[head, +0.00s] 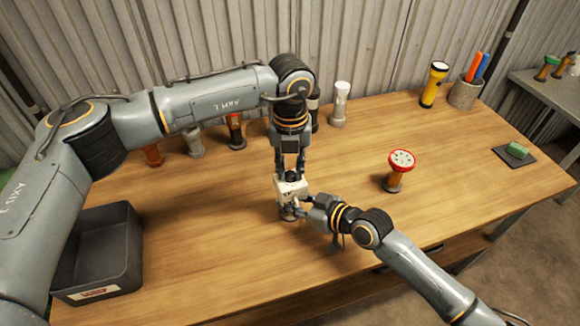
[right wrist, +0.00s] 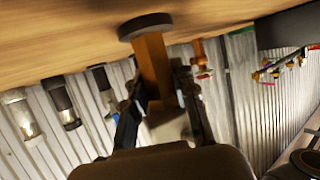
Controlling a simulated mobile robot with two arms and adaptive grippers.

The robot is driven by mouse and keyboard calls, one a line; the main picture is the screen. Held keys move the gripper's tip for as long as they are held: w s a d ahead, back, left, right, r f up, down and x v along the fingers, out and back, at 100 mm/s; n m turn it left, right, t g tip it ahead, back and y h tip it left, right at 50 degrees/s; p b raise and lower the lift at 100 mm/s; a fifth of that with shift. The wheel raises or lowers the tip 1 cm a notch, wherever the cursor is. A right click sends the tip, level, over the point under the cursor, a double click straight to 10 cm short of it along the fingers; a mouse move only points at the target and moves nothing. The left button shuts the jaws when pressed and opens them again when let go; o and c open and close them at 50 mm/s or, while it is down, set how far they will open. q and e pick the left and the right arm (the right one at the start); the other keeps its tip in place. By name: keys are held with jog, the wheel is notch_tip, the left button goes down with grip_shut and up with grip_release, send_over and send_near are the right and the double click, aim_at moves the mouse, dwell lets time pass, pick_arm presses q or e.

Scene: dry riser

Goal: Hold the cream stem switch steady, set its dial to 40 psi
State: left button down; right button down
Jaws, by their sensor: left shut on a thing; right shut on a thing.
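The cream stem switch (head: 291,188) stands near the middle of the wooden table, a cream block on a stem with a round base. My left gripper (head: 288,176) reaches down from behind and is shut on the cream block. My right gripper (head: 302,203) comes in from the right and is shut on the switch's near side. In the right wrist view, which is upside down, the cream part (right wrist: 168,127) shows between the right fingers (right wrist: 160,108), beside the brown stem (right wrist: 153,68). The dial's face and reading are hidden.
A red-topped stem device (head: 401,161) stands to the right. Several others, including a white one (head: 339,105), line the back. A yellow flashlight (head: 434,86) and a pen cup (head: 465,94) stand back right. A dark bin (head: 128,248) sits left.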

pick_arm(q)
jog(key=m, duration=0.5)
jog(key=shift+m, duration=0.4)
jog(key=m, duration=1.2)
jog(key=shift+m, duration=0.3)
jog(key=m, duration=0.5)
jog(key=shift+m, duration=0.3)
jog(key=c, duration=1.1)
grip_release()
jog(key=shift+s, duration=0.1)
jog(key=shift+c, duration=0.2)
